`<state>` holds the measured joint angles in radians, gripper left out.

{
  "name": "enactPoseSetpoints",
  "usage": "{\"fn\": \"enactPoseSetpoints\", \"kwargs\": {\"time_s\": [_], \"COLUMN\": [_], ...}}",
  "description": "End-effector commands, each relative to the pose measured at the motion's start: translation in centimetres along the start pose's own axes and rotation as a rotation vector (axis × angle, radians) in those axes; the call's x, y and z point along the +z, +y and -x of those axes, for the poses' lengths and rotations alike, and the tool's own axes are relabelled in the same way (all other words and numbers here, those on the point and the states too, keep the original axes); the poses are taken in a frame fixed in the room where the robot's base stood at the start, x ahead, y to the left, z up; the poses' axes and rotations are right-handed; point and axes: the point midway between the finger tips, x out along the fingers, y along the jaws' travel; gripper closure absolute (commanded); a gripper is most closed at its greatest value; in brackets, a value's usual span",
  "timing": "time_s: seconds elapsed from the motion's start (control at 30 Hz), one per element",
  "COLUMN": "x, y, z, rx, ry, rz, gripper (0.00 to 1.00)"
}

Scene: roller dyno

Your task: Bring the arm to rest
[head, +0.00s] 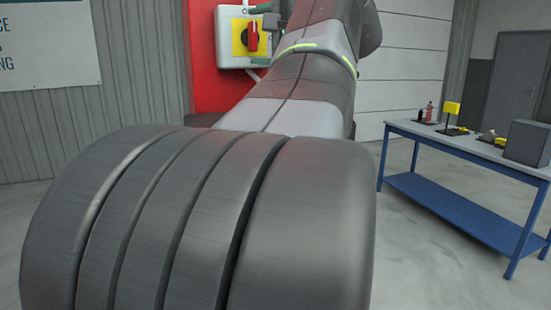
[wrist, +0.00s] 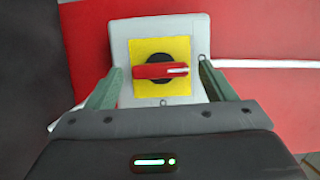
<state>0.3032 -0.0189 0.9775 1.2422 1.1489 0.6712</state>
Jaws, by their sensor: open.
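My gripper (wrist: 161,92) is open in the wrist view, with one green-grey finger at each side and nothing held between them. Between the fingers, behind them, is a red rotary switch handle (wrist: 160,71) on a yellow plate. The handle lies horizontally in the wrist view. The plate is on a light grey box. In the head view the handle (head: 253,37) and box show beside my arm, which reaches up and away from the camera. My gripper is mostly hidden behind the arm there. I cannot tell the exact gap between the fingers and the switch.
The box is mounted on a red panel (head: 205,85). A blue workbench (head: 450,150) with several small items and a grey box (head: 527,143) stands at the right. A sign (head: 45,45) hangs on the left wall. Floor between my arm and the bench is clear.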

Motion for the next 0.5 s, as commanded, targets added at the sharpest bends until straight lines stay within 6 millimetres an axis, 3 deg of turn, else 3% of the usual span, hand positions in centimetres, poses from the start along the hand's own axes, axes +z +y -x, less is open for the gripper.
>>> {"fn": "enactPoseSetpoints", "kwargs": {"time_s": [0.23, 0.5], "x": [-0.1, -0.1], "y": [0.1, 0.1], "z": [1.2, 4.3], "rx": [0.001, 0.000], "ry": [0.003, 0.005], "rz": [0.001, 0.001], "gripper": [0.24, 0.24]}}
